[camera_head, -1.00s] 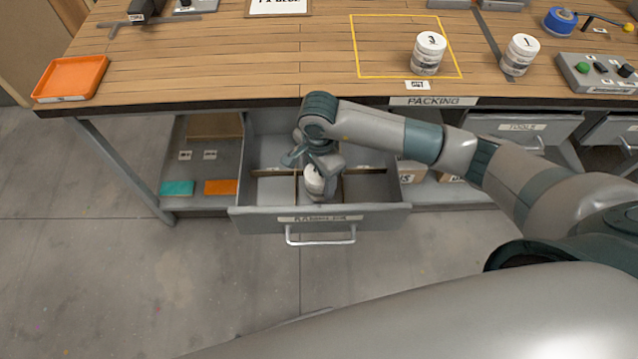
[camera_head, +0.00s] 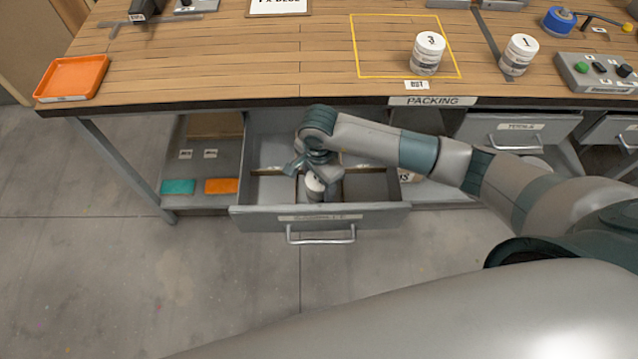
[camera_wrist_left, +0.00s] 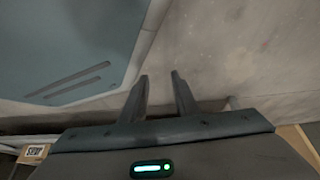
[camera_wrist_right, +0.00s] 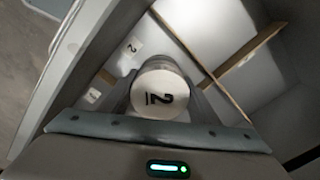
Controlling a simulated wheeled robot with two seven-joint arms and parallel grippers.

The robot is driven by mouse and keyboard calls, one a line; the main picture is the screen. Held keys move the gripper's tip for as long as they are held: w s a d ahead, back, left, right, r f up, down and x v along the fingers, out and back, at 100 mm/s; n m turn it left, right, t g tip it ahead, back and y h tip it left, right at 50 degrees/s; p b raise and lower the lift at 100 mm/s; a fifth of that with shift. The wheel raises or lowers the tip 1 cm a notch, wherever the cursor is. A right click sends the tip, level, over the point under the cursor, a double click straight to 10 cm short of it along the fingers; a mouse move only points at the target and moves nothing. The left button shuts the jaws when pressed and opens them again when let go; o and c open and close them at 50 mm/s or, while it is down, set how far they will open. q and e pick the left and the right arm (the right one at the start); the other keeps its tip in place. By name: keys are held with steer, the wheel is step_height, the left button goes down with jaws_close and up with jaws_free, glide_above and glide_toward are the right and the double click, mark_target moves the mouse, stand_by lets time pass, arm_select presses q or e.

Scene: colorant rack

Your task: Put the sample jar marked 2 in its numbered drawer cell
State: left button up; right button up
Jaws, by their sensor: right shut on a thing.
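The jar marked 2 (camera_wrist_right: 160,93) has a white lid and sits between the fingers of my right gripper (camera_head: 318,182), which is shut on it. In the head view the jar (camera_head: 315,187) is inside the open drawer (camera_head: 375,218), in the front middle, partly hidden by the gripper. Wooden dividers (camera_wrist_right: 185,42) split the drawer into cells. A label marked 2 (camera_wrist_right: 131,47) shows on the drawer's inner front wall beside the jar. Whether the jar touches the drawer floor cannot be told. My left gripper (camera_wrist_left: 160,92) is open and empty, away from the drawer.
Jars marked 3 (camera_head: 428,54) and 1 (camera_head: 519,55) stand on the bench top (camera_head: 230,60). An orange tray (camera_head: 72,77) lies at its left end. The bench edge overhangs the back of the drawer. Open floor lies in front.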

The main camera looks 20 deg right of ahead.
steer(key=o, duration=1.2)
steer(key=shift+r, duration=0.1)
